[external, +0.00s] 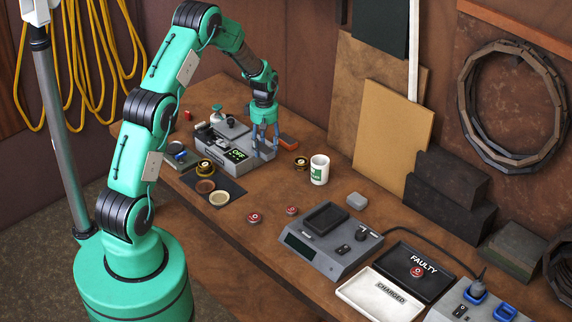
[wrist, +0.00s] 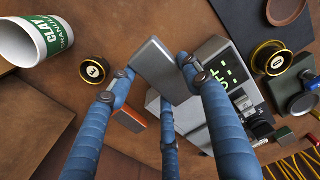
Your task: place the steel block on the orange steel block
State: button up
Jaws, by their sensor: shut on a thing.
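My gripper (external: 265,151) is shut on the steel block, a plain grey block (wrist: 160,68) that shows between the blue fingertips in the wrist view. In the external view the fingers point down beside the grey device with the lit green display, and the held block is hard to make out. The orange steel block (external: 288,142) lies on the bench just right of and behind the fingers.
The grey device (external: 238,155) stands close to the left of my gripper. A black-and-gold puck (external: 301,163) and a white mug (external: 319,170) stand to the right. Boards (external: 393,125) lean on the wall behind.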

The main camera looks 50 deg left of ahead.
jog(key=shift+w+a+f+p, duration=0.1)
jog(key=shift+w+a+p, duration=0.25)
jog(key=shift+w, duration=0.5)
jog(key=shift+w+a+f+p, duration=0.1)
jog(key=shift+w+a+p, duration=0.05)
jog(key=shift+w+a, duration=0.55)
jog(key=shift+d, duration=0.15)
jog(key=shift+w, duration=0.1)
send_over(289, 139)
jog(key=shift+a+f+p, duration=0.2)
jog(key=shift+f+p, duration=0.25)
jog(key=shift+f, duration=0.3)
jog(key=shift+f, duration=1.75)
jog(key=shift+f, duration=0.15)
